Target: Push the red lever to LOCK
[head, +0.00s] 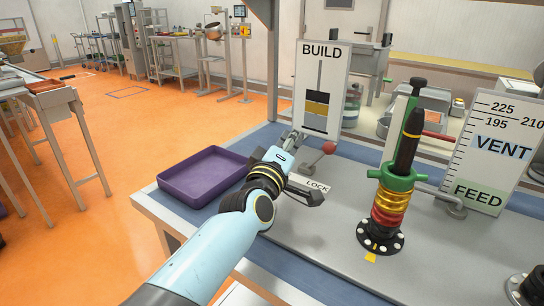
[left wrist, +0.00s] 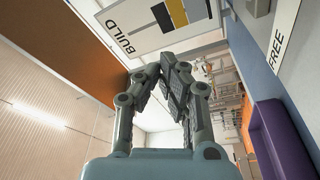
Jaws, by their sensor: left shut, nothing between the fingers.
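The red lever knob (head: 329,147) sits on a short grey arm, on the worktable just right of my left gripper in the head view. A white LOCK label (head: 317,185) lies in front of it, partly covered by my arm. A FREE label (left wrist: 278,50) shows at the right of the left wrist view, where I cannot make out the red knob. My left gripper (head: 297,138) is shut and empty, left of the knob and seemingly apart from it. Its fingers also show in the left wrist view (left wrist: 163,68). My right gripper is out of view.
A purple tray (head: 203,175) lies left of my arm. The BUILD board (head: 341,100) stands behind the lever. To the right stand a post with coloured rings (head: 390,200) and a VENT/FEED board (head: 497,165). The grey tabletop (head: 315,235) between is clear.

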